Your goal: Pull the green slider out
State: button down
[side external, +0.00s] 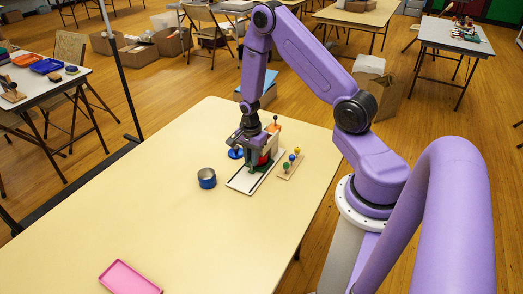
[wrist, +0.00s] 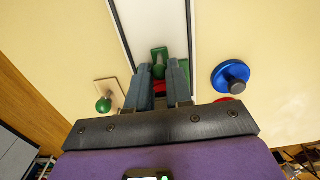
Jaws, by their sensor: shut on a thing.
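The green slider (wrist: 159,53) shows between my gripper's fingertips (wrist: 161,70) in the wrist view. My gripper's jaws are shut on it. The slider sits over a white track board (wrist: 150,22) with dark edges, which runs away from the gripper. In the side view my gripper (side external: 251,156) points down at the track board (side external: 241,183), and a bit of green (side external: 256,168) shows low beside it. The fingers hide much of the slider, so I cannot tell how far along the track it sits.
A blue disc with a knob (wrist: 231,76) lies beside the track. A wooden board with coloured knobs (side external: 287,171) is on the other side. A blue tin (side external: 207,179) stands nearby. A pink tray (side external: 128,278) lies at the front; the table between is clear.

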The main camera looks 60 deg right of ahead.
jog(key=shift+a, duration=5.05)
jog(key=c, duration=1.1)
grip_release()
notch_tip(320, 180, up, 8)
jog(key=shift+f, duration=0.25)
